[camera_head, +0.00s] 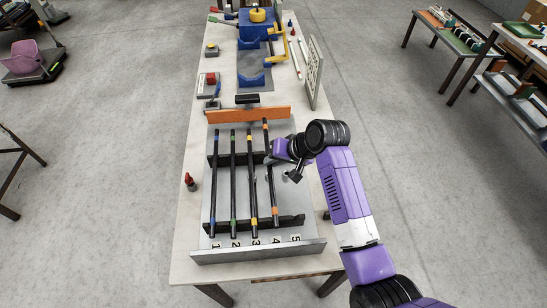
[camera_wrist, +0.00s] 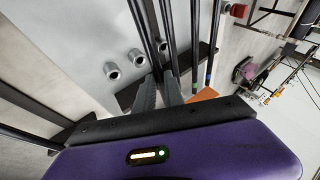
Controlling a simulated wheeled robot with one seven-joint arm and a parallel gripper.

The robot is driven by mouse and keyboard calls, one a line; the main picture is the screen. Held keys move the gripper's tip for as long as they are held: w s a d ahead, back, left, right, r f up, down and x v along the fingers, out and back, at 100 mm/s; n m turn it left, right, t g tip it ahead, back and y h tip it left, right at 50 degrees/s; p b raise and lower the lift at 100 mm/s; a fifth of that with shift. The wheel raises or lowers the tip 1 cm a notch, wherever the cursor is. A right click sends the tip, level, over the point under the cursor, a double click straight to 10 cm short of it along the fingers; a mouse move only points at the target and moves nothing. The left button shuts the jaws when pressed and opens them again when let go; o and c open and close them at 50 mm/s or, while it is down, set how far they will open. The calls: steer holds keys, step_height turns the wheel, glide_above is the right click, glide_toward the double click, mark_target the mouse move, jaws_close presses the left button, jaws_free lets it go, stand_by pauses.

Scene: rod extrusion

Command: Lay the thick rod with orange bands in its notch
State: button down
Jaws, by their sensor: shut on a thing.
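The rod with orange bands (camera_head: 271,185) is the rightmost of the black rods in the head view, with its near end by the number 4. My gripper (camera_head: 271,160) is shut on it near its upper middle, coming from the right. In the wrist view the two fingers (camera_wrist: 159,90) close around a dark rod. The notched rack (camera_head: 297,221) has a near rail and a far rail. The held rod sits farther back than its neighbours, its far end overlapping the orange board. The fingers hide whether it touches the notches.
Rods with blue (camera_head: 213,190), green (camera_head: 233,185) and yellow (camera_head: 252,180) bands lie side by side to the left. An orange board (camera_head: 230,115) stands behind the rack. A small red bottle (camera_head: 189,181) is on the left. Grey cylinders (camera_wrist: 112,70) show in the wrist view.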

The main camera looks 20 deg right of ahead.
steer(key=shift+f+b, duration=0.75)
steer(key=shift+f, duration=1.3)
steer(key=c, duration=1.3)
jaws_free()
steer(key=shift+c, duration=0.2)
steer(key=v, duration=0.7)
steer(key=shift+s+d+r, duration=0.15)
steer(key=shift+s+r, duration=0.15)
